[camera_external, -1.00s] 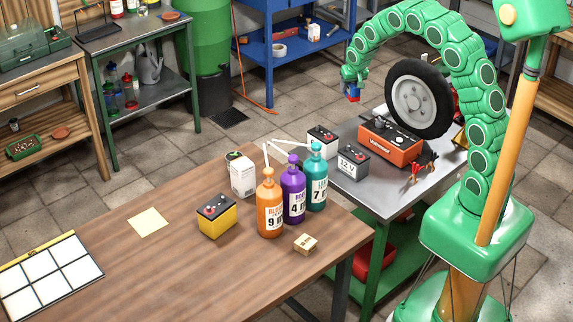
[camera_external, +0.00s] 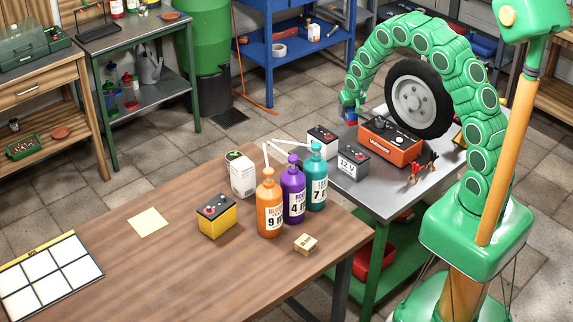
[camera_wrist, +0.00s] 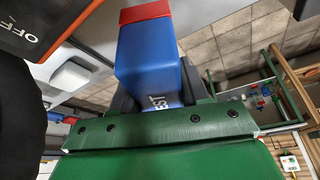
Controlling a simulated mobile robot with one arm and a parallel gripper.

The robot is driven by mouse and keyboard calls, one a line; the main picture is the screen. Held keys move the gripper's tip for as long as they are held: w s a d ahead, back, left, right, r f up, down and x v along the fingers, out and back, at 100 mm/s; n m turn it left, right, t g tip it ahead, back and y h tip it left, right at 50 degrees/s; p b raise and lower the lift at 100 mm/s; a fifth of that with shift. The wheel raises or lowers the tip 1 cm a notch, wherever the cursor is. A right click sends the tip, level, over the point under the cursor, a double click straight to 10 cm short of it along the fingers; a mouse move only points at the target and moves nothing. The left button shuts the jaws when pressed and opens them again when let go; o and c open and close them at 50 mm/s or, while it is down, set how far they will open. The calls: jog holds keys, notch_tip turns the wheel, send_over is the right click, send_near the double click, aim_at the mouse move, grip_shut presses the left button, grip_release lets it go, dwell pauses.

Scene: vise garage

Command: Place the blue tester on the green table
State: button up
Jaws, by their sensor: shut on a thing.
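The blue tester (camera_wrist: 150,62) is a blue block with a red end and white lettering, partly hidden by my gripper. My gripper (camera_wrist: 158,90) is shut on it in the wrist view. In the external view my gripper (camera_external: 349,112) is low at the far left corner of the green-framed table (camera_external: 378,200), which has a grey metal top and green legs.
The green-framed table holds an orange charger (camera_external: 388,145), a wheel (camera_external: 418,98), a grey 12 V battery (camera_external: 352,162) and a white battery (camera_external: 322,141). Its front strip is clear. The wooden table (camera_external: 190,280) bears bottles and a yellow battery (camera_external: 217,216).

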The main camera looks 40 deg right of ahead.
jog(key=shift+f, duration=3.1)
jog(key=shift+f, duration=0.5)
jog(key=o, duration=1.3)
jog(key=shift+o, duration=0.2)
